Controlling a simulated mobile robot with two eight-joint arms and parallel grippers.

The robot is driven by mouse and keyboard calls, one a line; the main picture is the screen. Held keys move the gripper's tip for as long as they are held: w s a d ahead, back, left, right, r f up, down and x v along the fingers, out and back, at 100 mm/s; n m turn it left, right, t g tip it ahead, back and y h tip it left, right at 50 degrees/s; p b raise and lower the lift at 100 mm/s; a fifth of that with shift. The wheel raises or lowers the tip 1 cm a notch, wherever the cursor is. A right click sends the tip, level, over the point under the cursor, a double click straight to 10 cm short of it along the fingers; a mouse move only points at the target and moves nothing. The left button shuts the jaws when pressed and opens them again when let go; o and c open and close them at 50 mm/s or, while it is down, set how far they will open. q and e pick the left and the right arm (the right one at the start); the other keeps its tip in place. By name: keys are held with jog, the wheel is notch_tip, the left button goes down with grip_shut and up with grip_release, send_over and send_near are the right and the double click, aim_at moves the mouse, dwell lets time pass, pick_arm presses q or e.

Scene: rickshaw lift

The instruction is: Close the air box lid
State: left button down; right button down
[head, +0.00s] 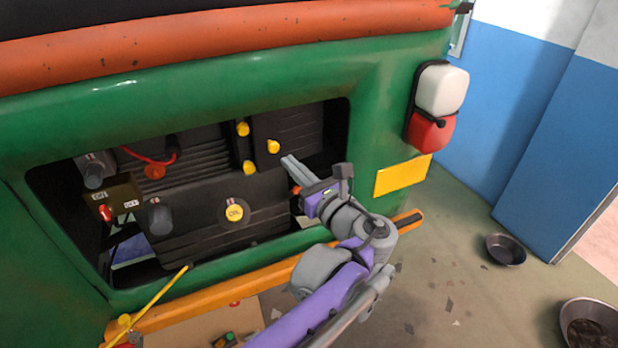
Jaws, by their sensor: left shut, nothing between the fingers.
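The air box appears to be the black ribbed housing inside the rickshaw's rear engine bay. Its lid looks to be the dark panel (300,128) at the upper right of the opening, with a yellow knob (273,146) on it. Two more yellow clips (242,128) sit along its left side. I cannot tell how far the lid stands from the box. My left gripper (288,160) reaches into the bay with its fingers together and empty, just below and right of the yellow knob. Whether the fingertips touch the panel is unclear. My right gripper is out of view.
The green body frames the bay, with an orange bumper bar (205,302) below. Metal bowls (506,249) stand on the floor at right.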

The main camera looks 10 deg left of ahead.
aim_at(272, 150)
pick_arm(q)
jog(key=shift+x, duration=1.95)
jog(key=shift+w+a+p, duration=0.2)
jog(key=shift+w+a, duration=0.05)
jog(key=shift+a, duration=0.2)
jog(key=shift+w+a+p, duration=0.15)
jog(key=shift+w+a, duration=0.05)
jog(key=shift+a, duration=0.3)
jog(key=shift+d, duration=0.1)
jog(key=shift+s, duration=0.1)
